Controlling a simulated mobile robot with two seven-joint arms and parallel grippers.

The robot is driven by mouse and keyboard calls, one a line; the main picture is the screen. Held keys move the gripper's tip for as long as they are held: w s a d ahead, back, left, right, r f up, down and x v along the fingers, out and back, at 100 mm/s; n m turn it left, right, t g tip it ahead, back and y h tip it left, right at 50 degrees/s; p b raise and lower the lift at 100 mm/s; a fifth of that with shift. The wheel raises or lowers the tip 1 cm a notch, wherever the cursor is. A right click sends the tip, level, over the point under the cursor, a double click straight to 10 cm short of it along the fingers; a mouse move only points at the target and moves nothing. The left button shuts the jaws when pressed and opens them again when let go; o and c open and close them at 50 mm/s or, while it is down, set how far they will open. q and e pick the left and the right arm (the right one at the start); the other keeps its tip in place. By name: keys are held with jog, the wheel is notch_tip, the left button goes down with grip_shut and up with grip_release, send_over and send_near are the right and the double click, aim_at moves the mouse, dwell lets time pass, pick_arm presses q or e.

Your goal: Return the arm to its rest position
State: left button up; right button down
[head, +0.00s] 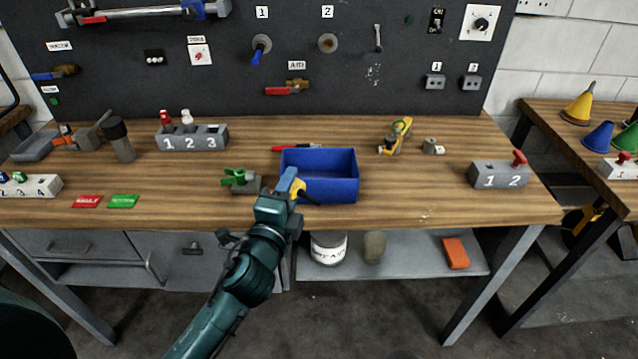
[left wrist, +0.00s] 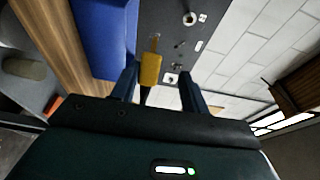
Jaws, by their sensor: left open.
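My left gripper (head: 290,182) is open at the front left of the blue bin (head: 335,189) on the wooden workbench. In the left wrist view, its two fingers (left wrist: 157,88) stand apart. A yellow piece with a dark end (left wrist: 150,68) shows between or beyond them, in front of the bin's blue wall (left wrist: 105,35). The yellow piece (head: 298,187) also shows by the fingertips in the head view. I cannot tell whether it touches a finger. My left arm reaches forward from the bottom of the head view. My right gripper is not in view.
A green-handled valve (head: 240,180) sits close left of my gripper. A grey numbered block (head: 192,138) and a red pen (head: 297,147) lie farther back. A yellow-and-green tool (head: 396,135) is right of the bin. The bench's front right is mostly clear. A lower shelf (head: 400,262) holds a white tub.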

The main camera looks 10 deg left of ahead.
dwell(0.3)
pick_arm(q)
jog(key=s+a+f+n+g+y, duration=0.2)
jog(key=s+a+f+n+g, duration=0.3)
jog(key=s+f+n+g, duration=0.35)
jog(key=s+d+f+n+g+h, duration=0.1)
jog(key=s+f+n+g, duration=0.25)
jog(key=s, duration=0.55)
jog(key=s+d+f+n+g+h, duration=0.15)
jog(key=s+n, duration=0.25)
jog(key=s, duration=0.5)
jog(key=w+d+f+t+h, duration=0.2)
jog(key=w+d+f+t, duration=0.2)
jog(key=f, duration=0.6)
jog(key=shift+w+d+m+t, duration=0.15)
jog(key=shift+w+m+t, duration=0.25)
jog(key=shift+w+t, duration=0.4)
jog(key=shift+w, duration=0.15)
jog(key=shift+c, duration=1)
